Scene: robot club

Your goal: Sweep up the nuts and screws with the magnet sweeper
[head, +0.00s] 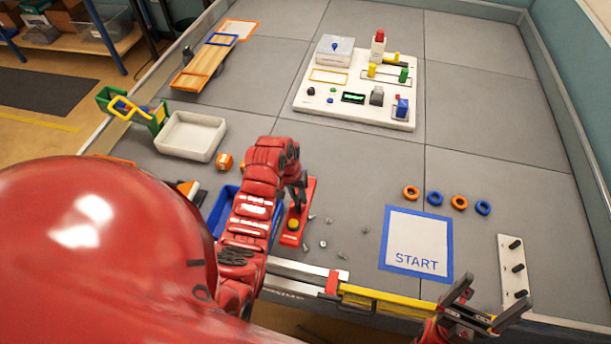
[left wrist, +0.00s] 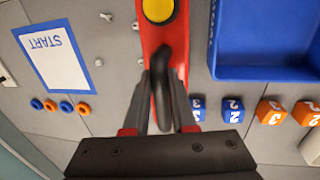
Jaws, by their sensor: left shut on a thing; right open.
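The magnet sweeper (head: 309,190) is a red bar with a yellow button and a black handle; it also shows in the left wrist view (left wrist: 149,38). My left gripper (head: 298,198) is shut on its handle (left wrist: 165,90). I cannot tell whether the sweeper touches the table. Several small grey screws and nuts (head: 337,230) lie scattered just right of the sweeper, and some show in the left wrist view (left wrist: 99,62). A blue tray (head: 221,207) lies left of the sweeper, partly hidden by my left arm. My right gripper (head: 486,312) is open and empty at the front edge.
A blue-bordered START sheet (head: 417,240) lies right of the screws, with orange and blue rings (head: 435,198) behind it. A white pegged plate (head: 513,270) is at right. A white tray (head: 190,136) and numbered cubes (left wrist: 270,111) are at left. A white control board (head: 355,95) stands farther back.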

